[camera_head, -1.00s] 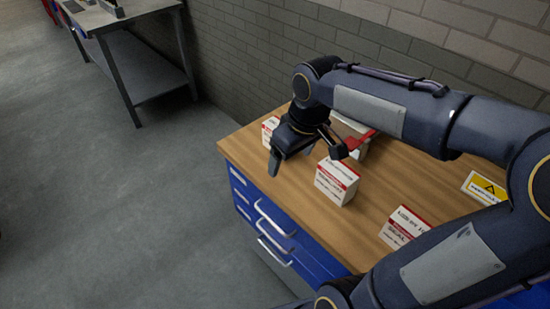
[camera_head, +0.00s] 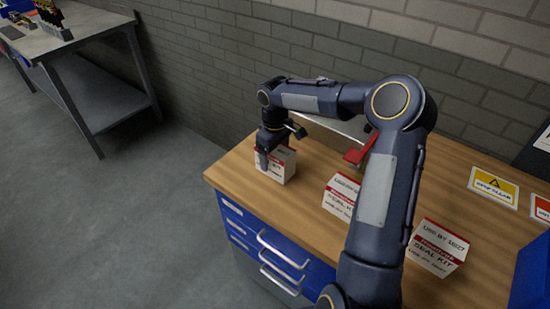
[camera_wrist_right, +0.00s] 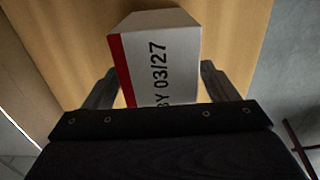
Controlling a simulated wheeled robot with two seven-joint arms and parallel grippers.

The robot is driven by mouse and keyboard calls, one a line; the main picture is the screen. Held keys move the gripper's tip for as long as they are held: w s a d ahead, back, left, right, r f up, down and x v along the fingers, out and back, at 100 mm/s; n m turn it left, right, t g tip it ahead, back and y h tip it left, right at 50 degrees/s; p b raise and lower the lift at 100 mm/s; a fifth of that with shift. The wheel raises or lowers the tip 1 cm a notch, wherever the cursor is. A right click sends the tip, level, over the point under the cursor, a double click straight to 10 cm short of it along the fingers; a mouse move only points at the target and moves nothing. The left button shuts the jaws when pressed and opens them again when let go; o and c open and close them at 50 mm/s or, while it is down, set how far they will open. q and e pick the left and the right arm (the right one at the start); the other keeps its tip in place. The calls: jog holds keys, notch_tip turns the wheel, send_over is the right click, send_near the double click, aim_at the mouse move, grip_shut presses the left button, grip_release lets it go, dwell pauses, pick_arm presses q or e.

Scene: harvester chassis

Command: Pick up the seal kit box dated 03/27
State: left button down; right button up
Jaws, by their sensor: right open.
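The seal kit box dated 03/27 (camera_wrist_right: 158,62) is white with a red band and shows large in the right wrist view, lying between the two fingers. In the head view, a white and red box (camera_head: 279,166) stands at the left end of the wooden bench top, partly hidden by my right gripper (camera_head: 262,160). My right gripper is open, and in the right wrist view its fingers (camera_wrist_right: 158,92) stand on either side of the box. Whether they touch it cannot be told. My left gripper is not in view.
Another seal kit box (camera_head: 341,197) stands mid-bench (camera_head: 300,215), and a third (camera_head: 438,248), reading USE BY 10/27, stands at the right. A red-handled thing (camera_head: 360,150) lies behind my arm. A yellow warning sign (camera_head: 493,186) is at the back right. A brick wall rises behind.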

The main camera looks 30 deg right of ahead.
jog(key=shift+f, duration=0.95)
jog(key=c, duration=1.2)
jog(key=shift+r, duration=0.15)
